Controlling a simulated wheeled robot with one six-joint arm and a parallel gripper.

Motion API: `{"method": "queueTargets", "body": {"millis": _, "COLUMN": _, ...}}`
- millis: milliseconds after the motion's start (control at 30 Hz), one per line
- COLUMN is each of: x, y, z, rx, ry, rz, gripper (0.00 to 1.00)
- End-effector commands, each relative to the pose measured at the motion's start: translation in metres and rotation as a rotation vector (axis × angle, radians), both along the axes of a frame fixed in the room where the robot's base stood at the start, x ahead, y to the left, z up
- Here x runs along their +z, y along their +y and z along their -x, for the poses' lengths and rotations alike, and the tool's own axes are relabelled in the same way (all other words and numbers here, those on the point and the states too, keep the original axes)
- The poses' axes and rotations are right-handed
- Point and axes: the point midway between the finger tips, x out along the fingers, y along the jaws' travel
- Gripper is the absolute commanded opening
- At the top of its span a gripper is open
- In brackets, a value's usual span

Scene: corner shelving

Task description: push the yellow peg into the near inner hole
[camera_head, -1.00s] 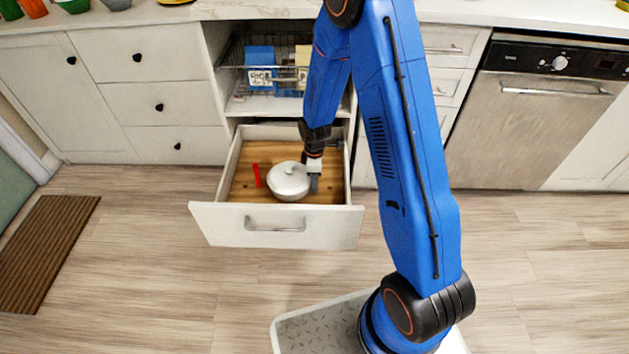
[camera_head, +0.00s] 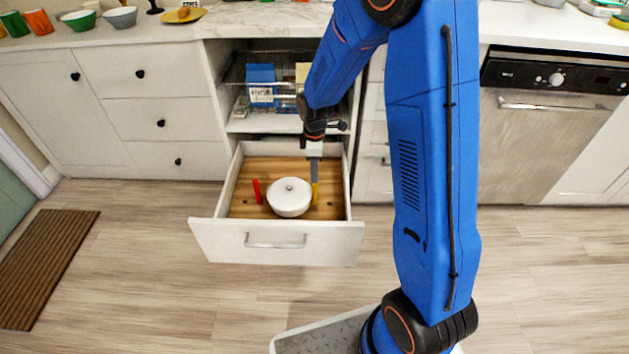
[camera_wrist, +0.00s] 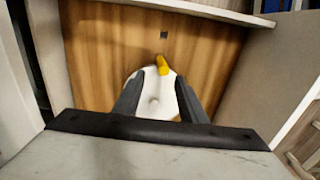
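The yellow peg (camera_head: 316,192) stands up from the wooden drawer floor, close to the right side of a white lidded pot (camera_head: 289,197). It also shows in the wrist view (camera_wrist: 163,65). My gripper (camera_head: 314,180) is over the peg, fingers pointing down. In the wrist view my gripper (camera_wrist: 160,75) has its fingers apart, with nothing held between them. One dark square hole (camera_wrist: 164,34) shows beyond the peg in the wrist view. Small dark holes (camera_head: 330,203) show in the floor in the head view. I cannot tell how deep the peg sits.
A red peg (camera_head: 257,191) stands left of the pot. The open drawer (camera_head: 276,242) has walls on all sides. A wire rack (camera_head: 285,103) with a blue item (camera_head: 260,84) is in the open cabinet above.

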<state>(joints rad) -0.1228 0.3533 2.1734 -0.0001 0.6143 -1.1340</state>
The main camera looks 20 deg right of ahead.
Motion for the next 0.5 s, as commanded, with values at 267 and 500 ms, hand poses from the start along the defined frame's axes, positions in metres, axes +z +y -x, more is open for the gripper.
{"method": "queueTargets", "body": {"millis": 267, "x": 0.030, "y": 0.000, "z": 0.000, "rx": 0.000, "ry": 0.000, "rz": 0.000, "gripper": 0.38}}
{"method": "queueTargets", "body": {"millis": 500, "x": 0.034, "y": 0.000, "z": 0.000, "rx": 0.000, "ry": 0.000, "rz": 0.000, "gripper": 0.38}}
